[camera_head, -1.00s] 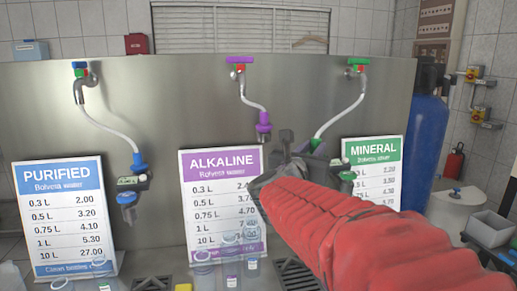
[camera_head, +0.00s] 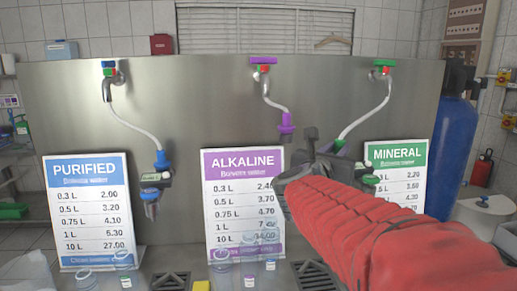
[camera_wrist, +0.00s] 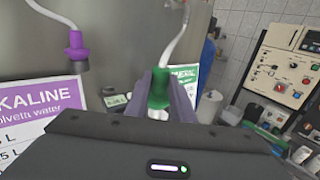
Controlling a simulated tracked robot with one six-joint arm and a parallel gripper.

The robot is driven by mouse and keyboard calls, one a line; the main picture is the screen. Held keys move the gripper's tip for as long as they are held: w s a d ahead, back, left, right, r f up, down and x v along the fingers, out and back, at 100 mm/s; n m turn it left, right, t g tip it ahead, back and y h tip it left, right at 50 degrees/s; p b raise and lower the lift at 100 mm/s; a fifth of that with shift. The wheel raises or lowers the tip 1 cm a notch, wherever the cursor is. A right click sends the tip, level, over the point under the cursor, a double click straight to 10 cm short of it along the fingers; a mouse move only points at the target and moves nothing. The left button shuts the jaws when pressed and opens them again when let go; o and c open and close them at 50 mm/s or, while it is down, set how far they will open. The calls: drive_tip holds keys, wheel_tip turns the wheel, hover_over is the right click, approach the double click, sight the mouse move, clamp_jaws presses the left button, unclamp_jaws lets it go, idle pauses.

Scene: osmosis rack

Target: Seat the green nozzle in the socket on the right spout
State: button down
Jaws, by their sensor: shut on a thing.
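The green nozzle (camera_wrist: 158,88) is between the two fingers of my gripper (camera_wrist: 162,100) in the wrist view, its pale tip pointing down. A clear hose runs up from it to the green-handled right spout (camera_head: 383,70). In the head view only a bit of the green nozzle (camera_head: 340,147) shows behind my gripper (camera_head: 318,150), which is in front of the steel panel between the Alkaline and Mineral signs. A dark holder with a green part (camera_head: 370,180) shows just past my arm, mostly hidden. I cannot make out the socket clearly.
A purple nozzle (camera_head: 287,127) hangs on its hose left of my gripper. A blue nozzle (camera_head: 162,160) sits at a dark holder (camera_head: 153,180) further left. The Mineral sign (camera_head: 398,155) is close on the right. Small bottles (camera_head: 222,265) stand below.

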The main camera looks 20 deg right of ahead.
drive_tip(key=shift+r, duration=2.1)
drive_tip(key=w+a+x, duration=0.1)
drive_tip(key=x, duration=1.3)
drive_tip(key=shift+w+d, duration=0.35)
idle(0.4)
drive_tip(key=w+a+x, duration=0.1)
drive_tip(key=x, duration=1.3)
drive_tip(key=shift+w+d, duration=0.3)
drive_tip(key=shift+d, duration=0.05)
idle(1.7)
idle(0.3)
